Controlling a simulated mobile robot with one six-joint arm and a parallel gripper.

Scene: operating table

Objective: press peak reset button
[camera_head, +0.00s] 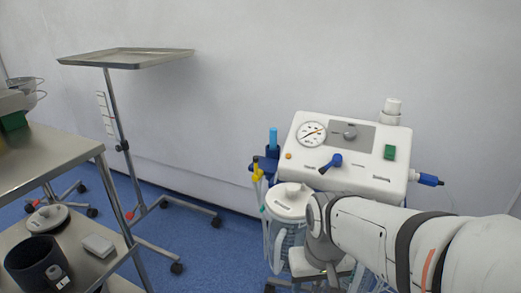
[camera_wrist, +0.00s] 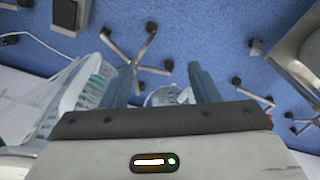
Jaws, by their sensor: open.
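A white medical suction unit (camera_head: 345,180) stands at the right in the head view. No readable label shows which one is the peak reset button. My arm reaches in from the lower right, in front of the unit and below its panel. My gripper (camera_wrist: 160,72) shows in the wrist view with two blue-grey fingers apart and nothing between them, facing the floor. The panel is not recognisable there.
A lidded clear canister (camera_head: 290,203) sits at the unit's front left, close to my wrist. A steel cart (camera_head: 45,158) stands at the left, and a tray stand (camera_head: 125,58) behind it. Blue floor (camera_head: 215,180) lies free between stand and unit.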

